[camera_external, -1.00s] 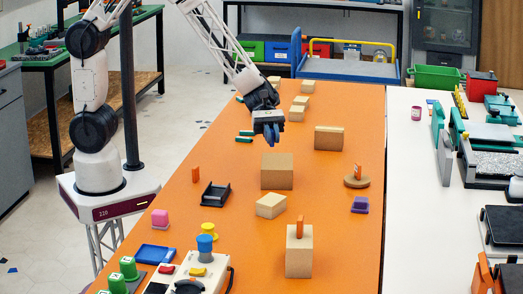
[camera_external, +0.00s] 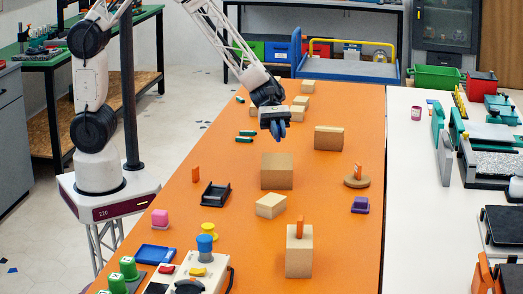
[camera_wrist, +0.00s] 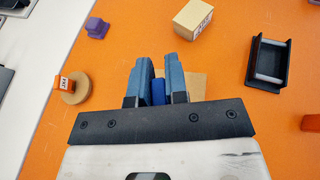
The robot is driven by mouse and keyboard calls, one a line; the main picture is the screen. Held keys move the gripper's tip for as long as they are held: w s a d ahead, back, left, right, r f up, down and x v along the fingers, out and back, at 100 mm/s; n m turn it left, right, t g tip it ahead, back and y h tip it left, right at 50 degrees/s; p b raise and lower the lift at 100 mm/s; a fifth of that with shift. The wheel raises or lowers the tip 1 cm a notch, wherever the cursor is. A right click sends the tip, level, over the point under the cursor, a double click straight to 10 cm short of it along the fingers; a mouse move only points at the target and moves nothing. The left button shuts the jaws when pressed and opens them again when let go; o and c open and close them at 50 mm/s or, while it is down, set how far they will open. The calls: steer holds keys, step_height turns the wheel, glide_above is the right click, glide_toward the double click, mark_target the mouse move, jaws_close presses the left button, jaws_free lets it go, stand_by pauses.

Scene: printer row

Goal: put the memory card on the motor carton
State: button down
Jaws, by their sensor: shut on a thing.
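My gripper (camera_external: 276,136) hangs in the air above the orange table, behind a large plain-sided carton (camera_external: 277,172) in the external view. In the wrist view its fingers (camera_wrist: 157,80) are shut on a small blue piece (camera_wrist: 158,91), which I take to be the memory card. Most of the piece is hidden between the fingers. The large carton (camera_wrist: 197,86) shows partly behind the fingers there. A smaller carton (camera_external: 271,206) nearer the camera bears dark lettering in the wrist view (camera_wrist: 190,20). I cannot read which carton is the motor carton.
More cartons stand on the table (camera_external: 345,235): one at the right (camera_external: 328,139), one in front with an orange piece on top (camera_external: 299,258). A round coaster (camera_external: 350,182) holds an orange tag. A black tray (camera_external: 215,196) and purple block (camera_external: 360,205) stand nearby.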

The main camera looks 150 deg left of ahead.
mark_target(279, 163)
steer(key=shift+f, duration=1.3)
steer(key=shift+f, duration=1.95)
steer(key=shift+f, duration=0.15)
steer(key=c, duration=1.1)
jaws_free()
